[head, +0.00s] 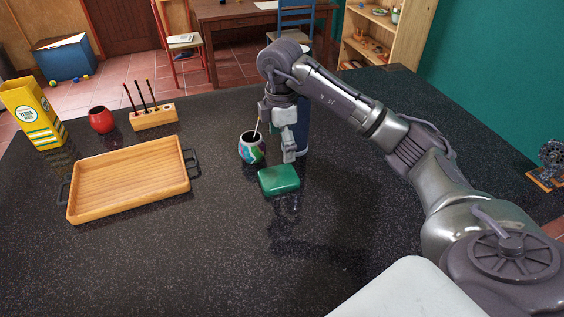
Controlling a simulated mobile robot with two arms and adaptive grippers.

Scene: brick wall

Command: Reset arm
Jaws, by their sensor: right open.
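My right arm reaches in from the right over the dark counter (230,260). My right gripper (288,155) points down just behind a green box (279,180) and to the right of a colourful patterned cup (251,150) with a straw in it. The gripper is open and nothing shows between its fingers. I cannot tell whether a fingertip touches the green box. A dark blue cylinder (303,125) stands behind the gripper, partly hidden by it. My left gripper is not in view.
On the left are a wooden tray (70,205) with black handles, a yellow carton (33,112), a red cup (102,120) and a wooden holder (153,118) with thin sticks. The counter's front middle is clear. A small dark device (549,165) stands at the right edge.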

